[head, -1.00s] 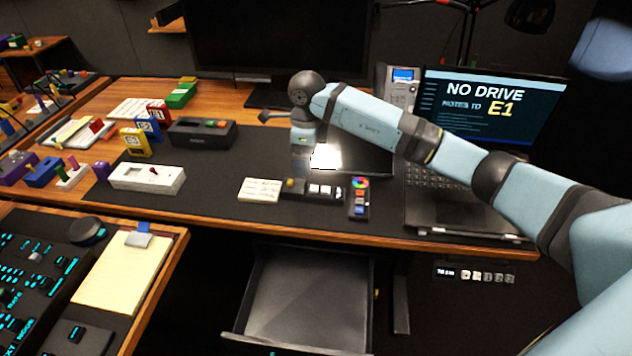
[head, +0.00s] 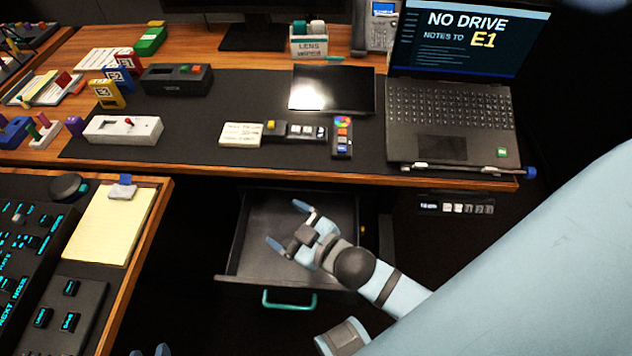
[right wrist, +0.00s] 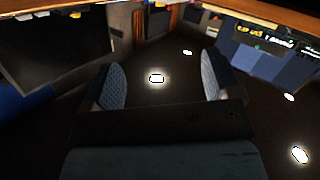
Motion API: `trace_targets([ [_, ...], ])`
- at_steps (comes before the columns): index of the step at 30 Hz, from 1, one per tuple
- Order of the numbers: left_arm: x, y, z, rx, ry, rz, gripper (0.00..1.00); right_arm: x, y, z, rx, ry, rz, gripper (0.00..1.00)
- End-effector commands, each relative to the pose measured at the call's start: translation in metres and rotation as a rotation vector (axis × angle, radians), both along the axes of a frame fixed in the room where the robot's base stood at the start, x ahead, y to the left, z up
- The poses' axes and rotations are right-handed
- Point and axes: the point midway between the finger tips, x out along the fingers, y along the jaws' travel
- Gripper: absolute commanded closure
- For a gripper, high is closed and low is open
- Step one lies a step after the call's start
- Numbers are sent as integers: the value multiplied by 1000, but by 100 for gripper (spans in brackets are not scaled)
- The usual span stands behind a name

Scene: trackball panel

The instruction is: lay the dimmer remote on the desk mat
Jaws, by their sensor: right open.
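A small dark remote with a colour wheel and coloured buttons (head: 342,138) lies on the dark desk mat (head: 200,150) near its front edge; no label shows that it is the dimmer remote. My right gripper (head: 288,224) is open, its two fingers spread over the open drawer (head: 258,258) below the desk. In the right wrist view, nothing is between the fingers (right wrist: 160,85). Two pale blue tips at the bottom edge look like my left gripper (head: 150,351); its state is unclear.
A dark tablet (head: 345,92) lies behind, a laptop (head: 440,140) to the right. The drawer with its teal handle (head: 290,304) juts out. Bare mat shows left of the card.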

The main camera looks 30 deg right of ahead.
Motion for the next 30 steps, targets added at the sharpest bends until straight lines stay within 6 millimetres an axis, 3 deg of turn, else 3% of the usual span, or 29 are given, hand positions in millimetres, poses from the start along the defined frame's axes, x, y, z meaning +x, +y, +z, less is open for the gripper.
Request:
trace_targets([
  [1, 0, 0, 0, 0, 0, 0, 57, -21, -6, -17, 62, 123, -41, 16],
  [3, 0, 0, 0, 0, 0, 0, 57, -43, -12, -34, 132, 265, -81, 16],
  [6, 0, 0, 0, 0, 0, 0, 57, -66, -15, -49, 196, 392, -112, 16],
  [9, 0, 0, 0, 0, 0, 1, 57, -75, -16, -55, 222, 447, -123, 16],
  [17, 0, 1, 0, 0, 0, 1, 57, -76, -16, -55, 224, 452, -123, 16],
  [22, 0, 1, 23, 3, 1, 1, 57, -76, -16, -35, 220, 453, -125, 16],
  [30, -2, 6, 97, 21, 7, 6, 57, -79, -21, 36, 201, 464, -134, 16],
])
